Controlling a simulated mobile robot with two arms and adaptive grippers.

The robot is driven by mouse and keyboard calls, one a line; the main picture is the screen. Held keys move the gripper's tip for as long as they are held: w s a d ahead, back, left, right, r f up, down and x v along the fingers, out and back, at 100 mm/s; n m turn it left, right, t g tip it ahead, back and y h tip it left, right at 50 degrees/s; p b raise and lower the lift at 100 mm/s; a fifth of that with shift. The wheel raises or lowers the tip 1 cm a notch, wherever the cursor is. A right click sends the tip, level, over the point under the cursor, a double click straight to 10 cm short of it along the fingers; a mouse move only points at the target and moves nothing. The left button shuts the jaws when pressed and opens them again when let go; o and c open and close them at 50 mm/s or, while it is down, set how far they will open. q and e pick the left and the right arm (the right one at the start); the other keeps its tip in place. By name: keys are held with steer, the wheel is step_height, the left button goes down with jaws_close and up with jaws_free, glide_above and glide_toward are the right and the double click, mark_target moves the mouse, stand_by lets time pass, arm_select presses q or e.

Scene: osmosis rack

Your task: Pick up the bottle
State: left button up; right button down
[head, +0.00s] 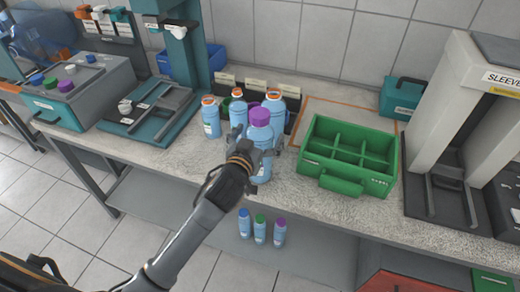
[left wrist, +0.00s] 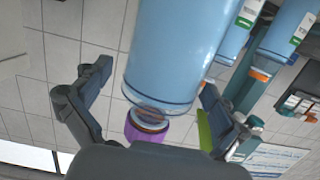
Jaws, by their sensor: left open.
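A light-blue bottle with a purple cap (head: 260,121) stands upright at the front of a bottle group on the counter. My left gripper (head: 257,149) reaches it from the front and hides part of its lower body. In the left wrist view, which looks upside down, the bottle (left wrist: 175,55) fills the middle, its purple cap (left wrist: 146,129) pointing down. The left gripper (left wrist: 152,112) is open, one finger on each side of the bottle. Whether either finger touches it cannot be told. My right gripper is not in view.
Several orange-capped bottles (head: 210,117) stand close behind and left. A green divided crate (head: 345,188) sits just right. A teal-based device (head: 150,118) is left, a grey sleeve machine (head: 455,110) far right. Three small bottles (head: 260,230) stand on the lower shelf.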

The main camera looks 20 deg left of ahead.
arm_select(q)
steer(key=c, duration=1.9)
steer(key=shift+r, duration=0.15)
steer(key=shift+r, duration=0.1)
